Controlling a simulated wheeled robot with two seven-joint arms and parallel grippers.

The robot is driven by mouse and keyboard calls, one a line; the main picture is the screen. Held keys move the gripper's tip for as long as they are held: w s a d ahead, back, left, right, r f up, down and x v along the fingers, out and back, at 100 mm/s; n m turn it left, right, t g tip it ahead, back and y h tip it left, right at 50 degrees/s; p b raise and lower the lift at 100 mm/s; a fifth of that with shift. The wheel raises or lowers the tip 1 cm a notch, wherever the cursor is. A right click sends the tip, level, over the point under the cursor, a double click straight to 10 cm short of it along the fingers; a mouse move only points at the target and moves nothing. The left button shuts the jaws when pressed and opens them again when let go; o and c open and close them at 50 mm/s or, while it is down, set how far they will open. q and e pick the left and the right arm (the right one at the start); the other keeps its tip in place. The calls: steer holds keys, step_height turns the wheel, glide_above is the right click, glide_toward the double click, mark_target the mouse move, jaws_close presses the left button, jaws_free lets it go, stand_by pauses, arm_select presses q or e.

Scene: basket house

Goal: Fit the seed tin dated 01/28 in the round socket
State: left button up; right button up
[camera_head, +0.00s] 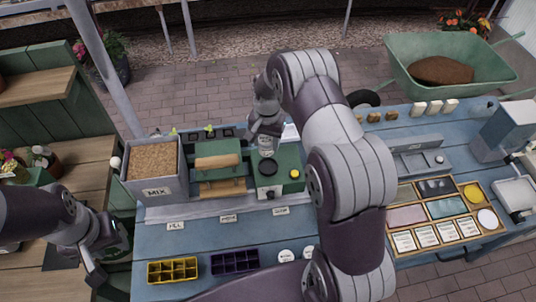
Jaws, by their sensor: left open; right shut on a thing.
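My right gripper (264,128) reaches over the blue bench and points down. It is shut on a pale seed tin (266,146), held upright just above a green box. The dark round socket (267,168) is in the top of that box, just below the tin in the picture. I cannot tell whether the tin touches it, and its date is too small to read. Two white round tins (284,256) stand at the bench's front, beside my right arm. My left gripper (103,270) is open and empty at the bench's front left corner.
A soil bin marked MIX (152,188) and a green press-like unit (217,165) stand left of the green box. Yellow (172,270) and purple (235,262) seed trays lie in front. A wooden sorting tray (446,240) lies right. My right arm hides the bench's middle.

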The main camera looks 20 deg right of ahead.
steer(key=shift+s+d+f+b, duration=0.15)
steer(key=shift+s+f+b, duration=0.15)
steer(key=shift+f+b, duration=0.2)
steer(key=b, duration=0.4)
glide_above(268, 167)
step_height(268, 167, down, 6)
steer(key=shift+w+r, duration=0.1)
steer(key=shift+f, duration=0.25)
steer(key=shift+s+r, duration=0.1)
steer(key=shift+s, duration=0.1)
steer(key=shift+w, duration=0.1)
steer(key=shift+f+b, duration=0.55)
steer(key=shift+f, duration=0.2)
